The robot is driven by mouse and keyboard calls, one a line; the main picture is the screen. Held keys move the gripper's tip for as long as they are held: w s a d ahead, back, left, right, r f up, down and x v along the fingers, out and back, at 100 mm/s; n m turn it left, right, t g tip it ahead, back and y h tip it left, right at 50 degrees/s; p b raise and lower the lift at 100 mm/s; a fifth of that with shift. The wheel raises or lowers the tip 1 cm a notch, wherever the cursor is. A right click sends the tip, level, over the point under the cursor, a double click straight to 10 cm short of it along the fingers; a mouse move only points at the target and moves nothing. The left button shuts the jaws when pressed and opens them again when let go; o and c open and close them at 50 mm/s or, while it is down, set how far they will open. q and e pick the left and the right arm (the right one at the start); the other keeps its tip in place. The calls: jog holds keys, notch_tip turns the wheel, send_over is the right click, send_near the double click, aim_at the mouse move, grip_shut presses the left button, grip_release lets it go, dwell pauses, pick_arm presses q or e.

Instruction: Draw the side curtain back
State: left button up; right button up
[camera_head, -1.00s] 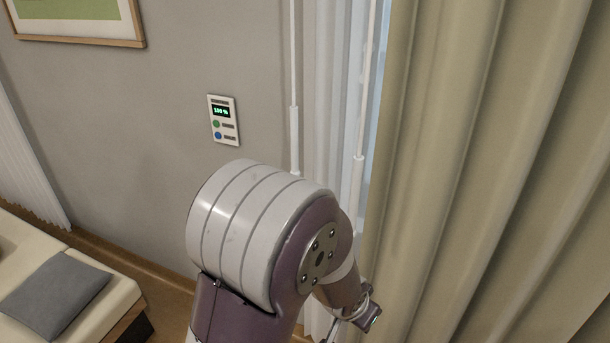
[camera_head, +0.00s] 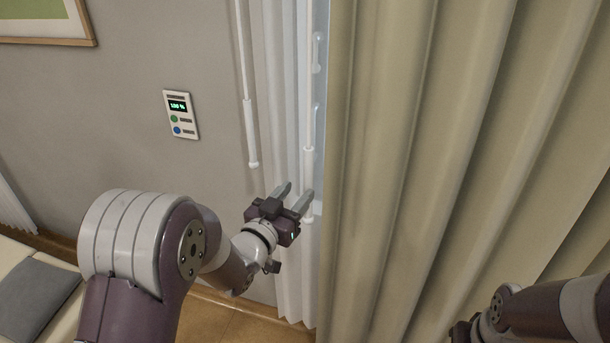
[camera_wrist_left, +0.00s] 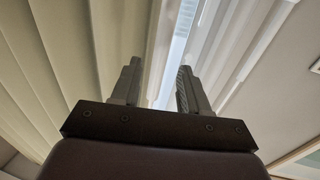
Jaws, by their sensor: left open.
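A beige curtain (camera_head: 420,150) hangs in deep folds over the right half of the head view; it also fills the left of the left wrist view (camera_wrist_left: 50,70). A white sheer curtain (camera_head: 275,80) hangs beside its left edge. Two white wands hang there: a left wand (camera_head: 251,135) in front of the wall, and a right wand (camera_head: 308,180) near the beige edge. My left gripper (camera_head: 297,191) is open, fingers pointing up by the lower end of the right wand.
A wall panel (camera_head: 181,115) with a small display is on the grey wall. A bed or couch (camera_head: 62,315) with a grey cushion (camera_head: 35,290) stands at lower left. Part of my right arm shows at lower right in front of the beige curtain; its gripper is out of frame.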

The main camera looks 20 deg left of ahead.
aim_at(306, 182)
pick_arm(q)
jog(key=p+x, duration=0.1)
jog(key=x, duration=0.5)
jog(key=shift+w, duration=0.1)
grip_shut()
